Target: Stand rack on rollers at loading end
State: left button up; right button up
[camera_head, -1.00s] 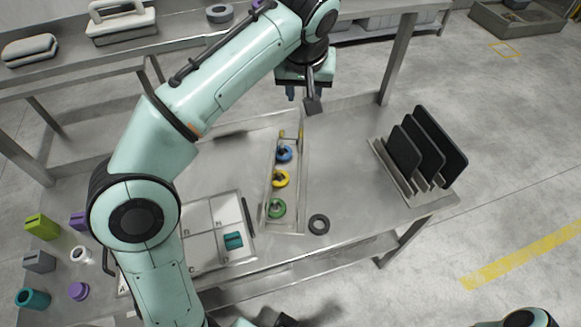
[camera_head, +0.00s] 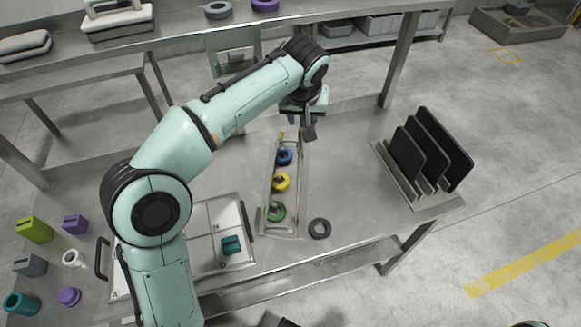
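A long narrow metal tray (camera_head: 298,195) lies on the steel table and holds a blue ring (camera_head: 284,156), a yellow ring (camera_head: 281,181) and a green ring (camera_head: 276,211). At the table's right end stands a slotted rack (camera_head: 408,192) with upright black panels (camera_head: 430,150). I cannot tell which of these the task calls the rack, and no rollers can be made out. My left gripper (camera_head: 306,128) is over the far end of the narrow tray, near its yellow posts (camera_head: 281,135). One dark finger shows; the other is hidden. My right gripper cannot be made out.
A dark ring (camera_head: 320,228) lies right of the narrow tray. A compartment tray (camera_head: 205,258) with a teal piece (camera_head: 231,245) is at left. Several coloured parts, including a green block (camera_head: 34,229), stand farther left. Table between narrow tray and panels is clear.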

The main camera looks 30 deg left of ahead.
pick_arm(q)
grip_shut()
dwell(1.4)
jog(key=shift+r, duration=0.2)
